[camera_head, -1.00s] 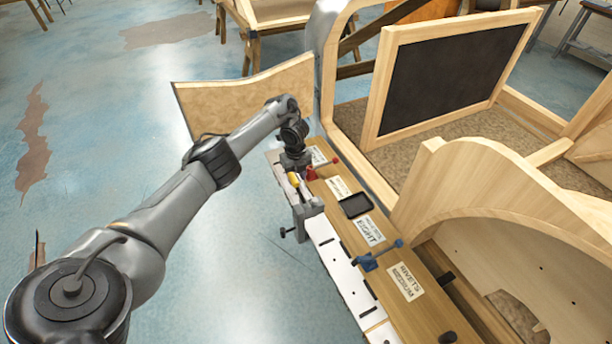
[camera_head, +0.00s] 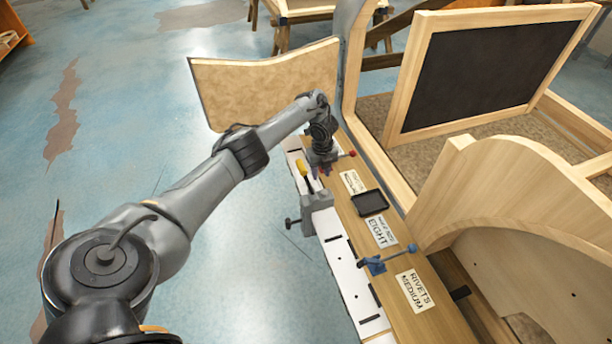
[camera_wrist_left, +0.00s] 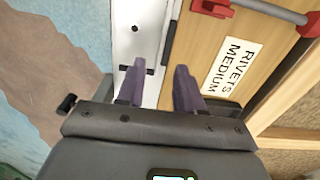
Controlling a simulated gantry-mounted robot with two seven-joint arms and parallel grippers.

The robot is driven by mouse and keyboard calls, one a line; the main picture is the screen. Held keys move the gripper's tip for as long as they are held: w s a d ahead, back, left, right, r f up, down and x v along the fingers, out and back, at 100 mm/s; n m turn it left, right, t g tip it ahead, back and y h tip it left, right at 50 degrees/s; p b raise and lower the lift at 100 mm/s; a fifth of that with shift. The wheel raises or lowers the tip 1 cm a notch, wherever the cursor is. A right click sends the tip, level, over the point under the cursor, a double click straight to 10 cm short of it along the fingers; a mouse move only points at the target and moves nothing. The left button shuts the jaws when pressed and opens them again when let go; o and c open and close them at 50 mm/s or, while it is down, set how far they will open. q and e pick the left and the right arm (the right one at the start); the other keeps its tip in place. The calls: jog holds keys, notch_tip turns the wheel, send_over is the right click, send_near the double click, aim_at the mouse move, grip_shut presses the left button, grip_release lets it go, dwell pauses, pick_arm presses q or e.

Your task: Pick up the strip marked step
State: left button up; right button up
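No label reading "step" is legible in either view. My left gripper (camera_head: 323,172) is low over the far end of the narrow wooden bench (camera_head: 345,208). In the left wrist view its two purple fingers (camera_wrist_left: 160,82) are apart with nothing visible between them. Below them are a white strip (camera_wrist_left: 133,30) with dark marks and the wood beside it. A dark narrow piece (camera_wrist_left: 168,45) lies along their border, ahead of the gap. A "RIVETS MEDIUM" label (camera_wrist_left: 232,65) is right of the fingers. My right gripper is not in view.
A grey vise (camera_head: 315,203), black tray (camera_head: 369,203) and blue clamp (camera_head: 374,265) are on the bench, nearer than the gripper. A red clamp (camera_wrist_left: 212,8) is ahead in the wrist view. Wooden frames, one with a dark panel (camera_head: 470,75), stand at right. Open floor lies left.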

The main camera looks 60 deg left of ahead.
aim_at(320, 184)
pick_arm(q)
jog(key=shift+d+f+b, duration=0.15)
jog(key=shift+f+b, duration=0.95)
jog(key=shift+f, duration=0.2)
jog(key=shift+d+f+b, duration=0.1)
jog(key=shift+f+b, duration=1)
jog(key=shift+f, duration=0.2)
jog(key=shift+r, duration=0.1)
jog(key=shift+c, duration=0.3)
grip_shut()
